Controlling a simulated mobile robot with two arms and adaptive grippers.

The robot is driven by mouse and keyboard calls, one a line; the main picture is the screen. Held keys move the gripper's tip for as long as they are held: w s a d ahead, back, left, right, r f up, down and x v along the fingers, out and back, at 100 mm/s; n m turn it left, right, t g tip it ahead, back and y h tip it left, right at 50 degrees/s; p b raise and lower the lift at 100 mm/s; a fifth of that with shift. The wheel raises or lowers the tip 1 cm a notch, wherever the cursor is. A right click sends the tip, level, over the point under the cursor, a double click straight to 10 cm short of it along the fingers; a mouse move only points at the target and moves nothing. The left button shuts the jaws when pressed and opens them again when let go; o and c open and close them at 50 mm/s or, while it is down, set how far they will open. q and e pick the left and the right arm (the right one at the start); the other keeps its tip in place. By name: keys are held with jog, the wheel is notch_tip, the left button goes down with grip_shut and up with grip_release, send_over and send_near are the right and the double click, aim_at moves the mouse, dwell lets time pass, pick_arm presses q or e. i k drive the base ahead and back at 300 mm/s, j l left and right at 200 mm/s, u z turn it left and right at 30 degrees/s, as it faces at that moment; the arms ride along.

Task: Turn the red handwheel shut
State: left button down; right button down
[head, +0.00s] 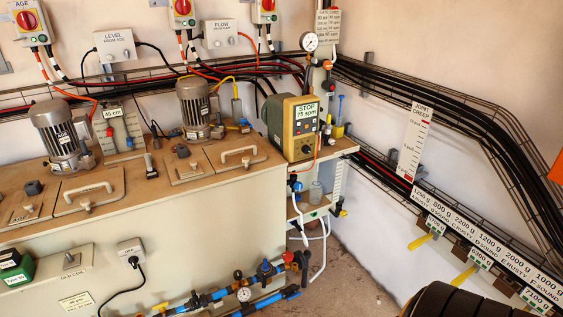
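No red handwheel can be made out for certain. A small red part (288,257) sits at the right end of the blue pipe run (215,296) low in front of the tank; it is too small to tell whether it is a handwheel, or open or shut. Round red rotary knobs (27,19) sit on grey boxes along the top of the wall. A round pressure gauge (244,294) is on the pipe run. Neither of my grippers is in view.
A tan-topped tank (140,188) with motors (60,135) and lid handles fills the left. A dosing pump (294,125) marked STOP 75 spm stands at its right end. A black ribbed object (455,301) is at the lower right. Bare floor (345,285) shows between.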

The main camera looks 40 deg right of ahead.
aim_at(287, 256)
jog(key=z, duration=1.5)
jog(key=i+l, duration=0.1)
jog(key=i, duration=0.3)
jog(key=z, duration=0.05)
